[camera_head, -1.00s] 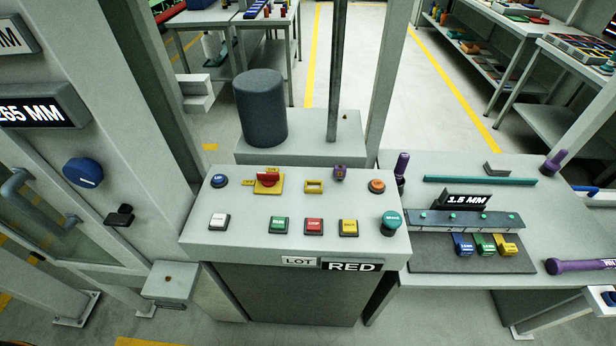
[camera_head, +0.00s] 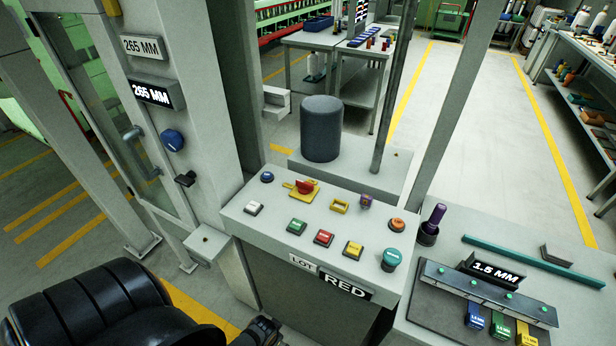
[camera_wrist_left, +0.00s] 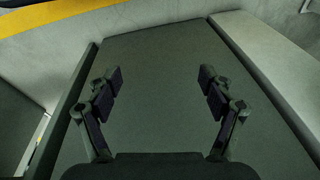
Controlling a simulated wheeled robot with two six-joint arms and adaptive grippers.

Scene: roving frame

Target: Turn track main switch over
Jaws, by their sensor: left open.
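A red rotary switch (camera_head: 305,186) sits on a yellow plate at the back left of the sloped console top (camera_head: 285,208) in the head view. Its handle lies roughly crosswise on the plate. No label on it can be read. My left arm comes in at the lower left, and the dark tip of my left gripper (camera_head: 262,332) is low in front of the console, well below and apart from the switch. In the left wrist view my left gripper (camera_wrist_left: 160,78) is open and empty, its fingers spread before a plain dark grey surface. My right gripper is not in view.
A bench (camera_head: 440,325) with gauge blocks adjoins at right.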

